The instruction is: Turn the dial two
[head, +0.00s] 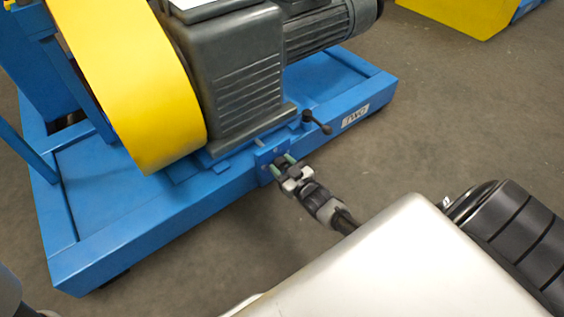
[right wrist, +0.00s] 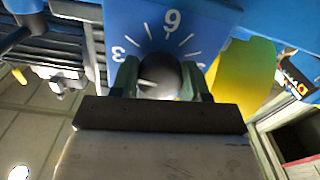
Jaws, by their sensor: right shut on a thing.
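The dial is a dark round knob (right wrist: 158,76) on a blue plate (right wrist: 135,20) with white tick marks and numbers, fixed to the side of the blue machine base (head: 130,231). A large 6 or 9 stands above the knob in the right wrist view, and a 3 is at its left; the number at the right is partly hidden. A pale mark shows on the knob's left half. My right gripper (head: 280,168) is shut on the knob, one green finger on each side; the fingers also show in the right wrist view (right wrist: 160,80). My left gripper is not in view.
A black lever handle (head: 317,122) sticks out from the base close to the right of the dial. A yellow guard (head: 130,80), a grey gearbox (head: 238,85) and a motor (head: 318,28) stand on the base. Grey floor (head: 400,140) is clear to the right.

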